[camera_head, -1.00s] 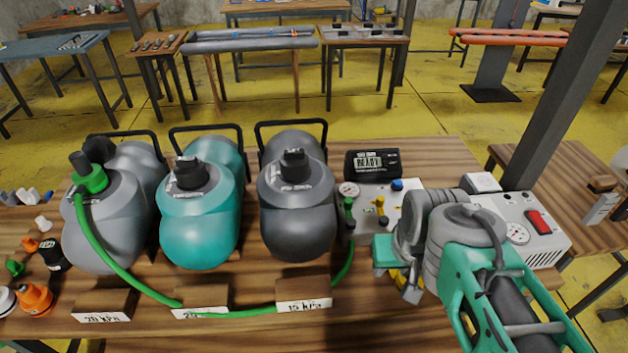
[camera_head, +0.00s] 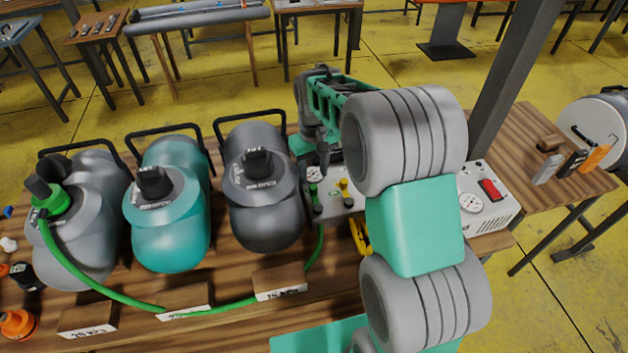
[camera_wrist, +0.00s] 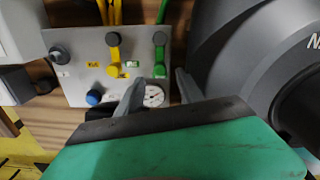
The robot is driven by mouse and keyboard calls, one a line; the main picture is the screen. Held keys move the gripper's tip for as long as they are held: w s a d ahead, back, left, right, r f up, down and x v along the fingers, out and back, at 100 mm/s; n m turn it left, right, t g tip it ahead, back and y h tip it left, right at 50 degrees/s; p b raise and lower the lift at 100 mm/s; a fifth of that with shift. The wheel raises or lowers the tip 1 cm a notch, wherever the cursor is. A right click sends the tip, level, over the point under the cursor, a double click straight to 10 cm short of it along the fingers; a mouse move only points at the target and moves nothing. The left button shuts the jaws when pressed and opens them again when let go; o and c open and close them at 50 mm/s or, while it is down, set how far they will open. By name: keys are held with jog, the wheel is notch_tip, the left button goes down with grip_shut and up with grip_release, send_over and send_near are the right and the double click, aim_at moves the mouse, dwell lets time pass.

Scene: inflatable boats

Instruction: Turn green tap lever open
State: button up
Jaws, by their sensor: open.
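The green tap lever (camera_head: 315,192) stands on the grey valve panel (camera_head: 331,203), left of the yellow lever (camera_head: 345,188). In the wrist view the green lever (camera_wrist: 159,50) appears upright in the picture, with a green hose beyond it. In the head view my gripper (camera_head: 321,150) hangs just above and behind the green lever. I cannot tell whether a finger touches it. My arm hides the panel's right part.
A dark grey tank (camera_head: 262,205) stands close left of the panel and looms large in the wrist view. A round gauge (camera_wrist: 153,96) and blue knob (camera_wrist: 94,97) are near the fingers. A white box with a red switch (camera_head: 490,190) is to the right.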

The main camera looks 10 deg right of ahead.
aim_at(314, 187)
notch_tip(314, 187, down, 6)
jog(key=shift+r+p, duration=0.2)
jog(key=shift+p, duration=0.25)
grip_shut()
